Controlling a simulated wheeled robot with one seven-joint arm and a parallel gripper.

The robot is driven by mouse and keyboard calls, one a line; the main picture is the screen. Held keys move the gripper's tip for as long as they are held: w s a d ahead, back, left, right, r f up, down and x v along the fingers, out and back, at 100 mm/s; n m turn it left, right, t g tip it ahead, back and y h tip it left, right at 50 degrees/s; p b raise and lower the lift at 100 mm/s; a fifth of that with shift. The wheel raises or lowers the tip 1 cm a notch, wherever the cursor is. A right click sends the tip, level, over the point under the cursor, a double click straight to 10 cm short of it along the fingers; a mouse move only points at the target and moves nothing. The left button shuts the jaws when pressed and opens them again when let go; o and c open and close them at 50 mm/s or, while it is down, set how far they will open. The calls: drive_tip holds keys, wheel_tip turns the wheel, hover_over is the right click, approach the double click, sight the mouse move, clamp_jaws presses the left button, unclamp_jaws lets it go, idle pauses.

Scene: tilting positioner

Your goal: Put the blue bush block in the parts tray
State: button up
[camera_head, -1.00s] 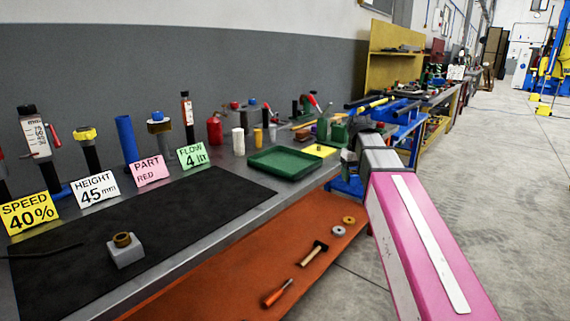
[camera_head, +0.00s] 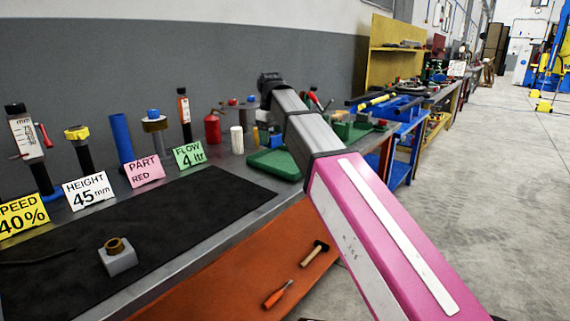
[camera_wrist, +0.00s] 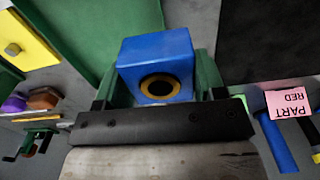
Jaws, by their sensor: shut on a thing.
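The blue bush block (camera_wrist: 155,52), with a brass ring around a dark hole, is in the wrist view. My gripper (camera_wrist: 156,82) is shut on it, with green fingers at either side. In the head view the block is hidden and my arm's dark end (camera_head: 270,86) is raised above the bench. In the wrist view a green tray (camera_wrist: 90,35) lies beyond and left of the block. The block appears held above the bench, apart from the tray.
A grey block with a brass bush (camera_head: 118,256) stands on the black mat (camera_head: 190,215). Sign cards, including a pink one (camera_head: 143,170), and upright tools line the back. A red can (camera_head: 212,129) and white cylinder (camera_head: 237,140) stand behind the tray.

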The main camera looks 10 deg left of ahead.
drive_tip(key=shift+s+a+r, duration=0.1)
drive_tip(key=shift+a+r, duration=0.15)
drive_tip(key=shift+a, duration=0.25)
drive_tip(key=w+d+f, duration=0.2)
drive_tip(key=d, duration=0.1)
drive_tip(key=w+d+f, duration=0.2)
drive_tip(key=d, duration=0.1)
drive_tip(key=w+d+f, duration=0.2)
drive_tip(key=d, duration=0.1)
drive_tip(key=shift+w+d+f, duration=0.1)
drive_tip(key=shift+d+f, duration=0.15)
drive_tip(key=shift+f, duration=2.2)
drive_tip(key=shift+f, duration=0.1)
drive_tip(key=o, duration=1.7)
drive_tip(key=shift+c, duration=0.2)
wheel_tip(320, 180, up, 12)
